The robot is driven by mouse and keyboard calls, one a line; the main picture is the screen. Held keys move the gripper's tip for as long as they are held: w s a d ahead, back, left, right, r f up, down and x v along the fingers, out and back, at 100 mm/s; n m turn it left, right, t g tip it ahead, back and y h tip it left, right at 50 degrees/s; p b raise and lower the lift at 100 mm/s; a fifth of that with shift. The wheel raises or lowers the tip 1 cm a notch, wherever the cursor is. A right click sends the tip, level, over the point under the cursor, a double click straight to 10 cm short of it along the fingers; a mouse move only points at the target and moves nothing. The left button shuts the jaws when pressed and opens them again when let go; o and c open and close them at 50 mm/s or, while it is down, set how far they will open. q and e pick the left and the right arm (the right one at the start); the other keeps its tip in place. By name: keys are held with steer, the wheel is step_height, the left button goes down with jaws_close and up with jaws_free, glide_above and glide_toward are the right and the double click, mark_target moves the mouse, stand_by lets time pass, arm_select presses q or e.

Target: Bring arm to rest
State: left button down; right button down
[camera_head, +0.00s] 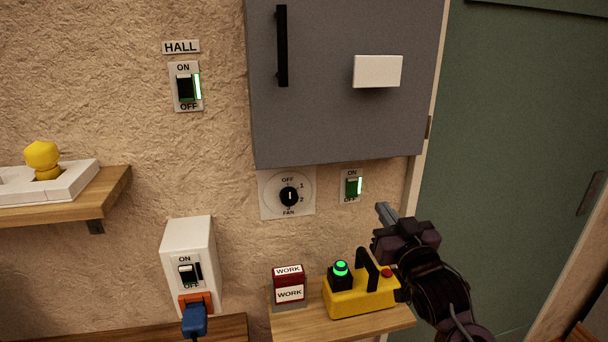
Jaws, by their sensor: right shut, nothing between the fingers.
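My right gripper (383,214) is at the lower right of the head view, its arm coming in from the bottom right. It is shut and empty. Its tip points up and left, below and to the right of the small wall switch (353,186) with a lit green strip. It is in front of the right end of the yellow box (352,303), which has a green lit knob, a black handle and a red button. Whether it touches anything cannot be told. My left gripper is not in view.
A grey cabinet (340,120) hangs above, next to a green door (520,150). A fan dial (288,196) and a hall switch (185,88) are on the wall. A white switch box (200,240) with a blue plug (195,320) is lower left. A red work block (288,283) stands on the small shelf.

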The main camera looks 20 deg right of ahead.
steer(key=s+a+f+g, duration=0.3)
steer(key=s+f+g, duration=0.1)
steer(key=f, duration=0.4)
steer(key=s+a+f+g, duration=0.3)
steer(key=f+g, duration=0.1)
steer(key=f, duration=0.5)
steer(key=s+a+f+n+g+y, duration=0.1)
steer(key=s+a+f+g, duration=0.3)
steer(key=s, duration=0.4)
steer(key=s+a+f+n+g, duration=0.1)
steer(key=s+f+n+g, duration=0.1)
steer(key=s+f+g, duration=0.35)
steer(key=s+f, duration=0.2)
steer(key=f, duration=1.2)
steer(key=s+f, duration=0.2)
steer(key=f, duration=1.2)
steer(key=s+d+f+g, duration=0.1)
steer(key=s+d+f, duration=0.2)
steer(key=s+f, duration=1.7)
steer(key=shift+s+f, duration=0.3)
steer(key=shift+f, duration=0.2)
steer(key=shift+d, duration=0.1)
